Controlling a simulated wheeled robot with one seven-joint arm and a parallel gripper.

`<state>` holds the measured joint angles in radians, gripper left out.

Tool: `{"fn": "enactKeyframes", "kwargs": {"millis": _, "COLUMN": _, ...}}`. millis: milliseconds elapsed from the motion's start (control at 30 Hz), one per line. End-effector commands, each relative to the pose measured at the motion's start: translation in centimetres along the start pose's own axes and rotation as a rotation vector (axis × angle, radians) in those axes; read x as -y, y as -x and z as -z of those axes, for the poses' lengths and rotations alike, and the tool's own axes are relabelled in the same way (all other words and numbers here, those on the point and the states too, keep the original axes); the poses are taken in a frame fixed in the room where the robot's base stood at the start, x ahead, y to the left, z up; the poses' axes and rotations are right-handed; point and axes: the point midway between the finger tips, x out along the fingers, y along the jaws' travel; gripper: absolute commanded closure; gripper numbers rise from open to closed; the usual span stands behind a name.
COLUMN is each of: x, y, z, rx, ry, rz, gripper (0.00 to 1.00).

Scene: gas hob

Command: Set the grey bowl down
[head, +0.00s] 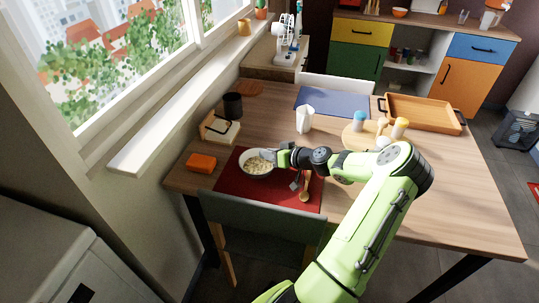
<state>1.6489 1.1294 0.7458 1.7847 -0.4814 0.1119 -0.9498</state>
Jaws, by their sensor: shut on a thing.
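The grey bowl (257,169) has pale, lumpy contents and shows over the red placemat (232,189) near the table's left front. My gripper (275,160) is at the bowl's right rim and is shut on it. The bowl looks level. I cannot tell whether its base touches the mat. The fingertips are small here and partly hidden by the bowl and wrist.
A wooden spoon (304,190) lies on the mat's right side. An orange block (201,162), a wooden holder (219,129) and a dark cup (233,105) stand to the left. A chair (262,220) is at the front edge. The table's right side (455,190) is clear.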

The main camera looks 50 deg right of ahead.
Motion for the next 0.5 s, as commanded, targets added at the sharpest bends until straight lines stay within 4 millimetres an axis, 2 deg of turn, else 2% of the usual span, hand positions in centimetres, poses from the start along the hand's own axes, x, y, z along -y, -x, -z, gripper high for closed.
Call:
{"fn": "enactKeyframes", "kwargs": {"millis": 33, "x": -0.10, "y": -0.10, "z": -0.25, "rx": 0.001, "ry": 0.000, "rz": -0.001, "gripper": 0.80}}
{"fn": "enactKeyframes", "kwargs": {"millis": 200, "x": -0.05, "y": -0.05, "z": -0.15, "rx": 0.001, "ry": -0.001, "rz": 0.000, "gripper": 0.55}}
{"fn": "enactKeyframes", "kwargs": {"millis": 500, "x": 0.04, "y": 0.05, "z": 0.08, "rx": 0.000, "ry": -0.001, "rz": 0.000, "gripper": 0.55}}
